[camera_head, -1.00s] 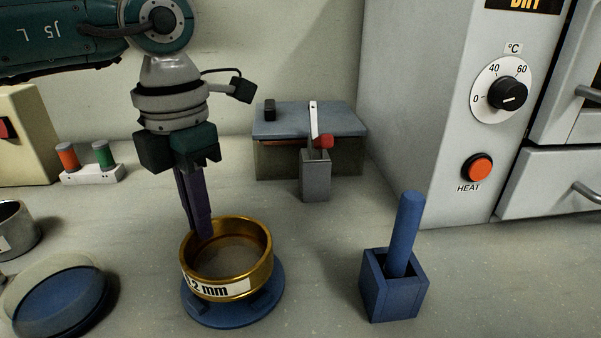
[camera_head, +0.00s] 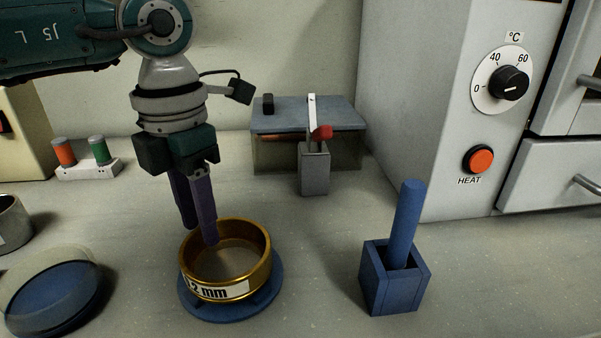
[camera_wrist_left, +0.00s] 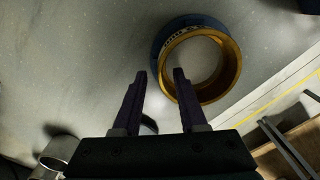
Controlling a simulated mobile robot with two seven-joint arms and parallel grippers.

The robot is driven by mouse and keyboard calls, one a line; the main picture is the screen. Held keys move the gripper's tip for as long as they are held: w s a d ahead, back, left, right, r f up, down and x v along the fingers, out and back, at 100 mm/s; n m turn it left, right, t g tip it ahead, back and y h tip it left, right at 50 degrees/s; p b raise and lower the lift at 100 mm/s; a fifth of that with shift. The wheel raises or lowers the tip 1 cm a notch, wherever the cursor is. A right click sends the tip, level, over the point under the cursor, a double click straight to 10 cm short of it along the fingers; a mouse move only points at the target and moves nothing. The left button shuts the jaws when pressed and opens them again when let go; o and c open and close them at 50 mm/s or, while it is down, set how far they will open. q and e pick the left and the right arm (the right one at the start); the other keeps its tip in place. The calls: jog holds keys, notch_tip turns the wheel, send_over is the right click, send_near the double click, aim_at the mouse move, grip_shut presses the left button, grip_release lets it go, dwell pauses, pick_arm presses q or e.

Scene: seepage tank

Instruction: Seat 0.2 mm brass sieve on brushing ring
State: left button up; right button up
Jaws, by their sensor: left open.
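The brass sieve (camera_head: 225,290), labelled "2 mm" with the front of the label cut off, sits on the blue brushing ring (camera_head: 228,311) in the head view. It looks about level, and the ring's edge shows around its base. The sieve (camera_wrist_left: 229,80) and part of the blue ring (camera_wrist_left: 198,20) also show in the left wrist view. My left gripper (camera_head: 200,236) is open, its purple fingers pointing down at the sieve's back left rim. My right gripper is not in view.
A blue holder (camera_head: 395,300) with an upright blue handle (camera_head: 407,225) stands to the right. A clear-rimmed blue dish (camera_head: 55,295) and a metal cup (camera_head: 10,225) are at left. A blue-topped box (camera_head: 310,118) and the oven (camera_head: 430,110) stand behind.

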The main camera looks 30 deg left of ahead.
pick_arm(q)
notch_tip(320, 180, up, 10)
jog(key=shift+p, duration=0.3)
dwell(0.5)
